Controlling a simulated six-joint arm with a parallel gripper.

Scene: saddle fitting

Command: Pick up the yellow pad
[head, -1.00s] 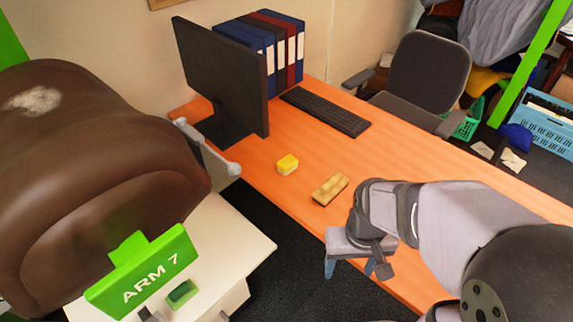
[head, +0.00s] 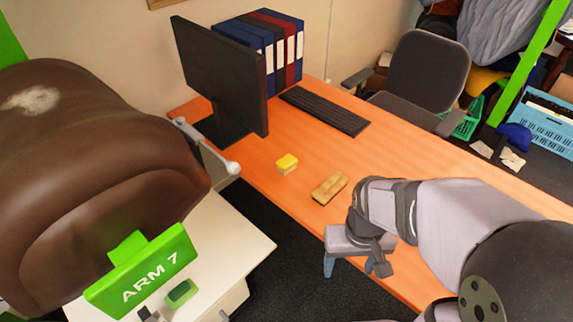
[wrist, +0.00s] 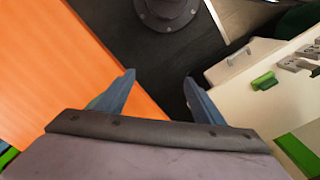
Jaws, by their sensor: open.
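The yellow pad (head: 287,164) is a small block with a pale lower part, lying on the orange desk (head: 400,175) in the head view. My gripper (head: 352,266) is at the desk's front edge, to the right of and nearer than the pad. Its two blue-grey fingers point down and stand apart with nothing between them. In the wrist view my gripper (wrist: 160,82) is open over the dark floor beside the desk edge. The pad is not in the wrist view.
A tan wooden block (head: 330,188) lies on the desk between the pad and my gripper. A monitor (head: 215,80), a keyboard (head: 324,110) and several binders (head: 270,45) stand farther back. A brown saddle (head: 90,190) and a white cabinet (head: 225,240) with a green block (head: 182,292) are at left.

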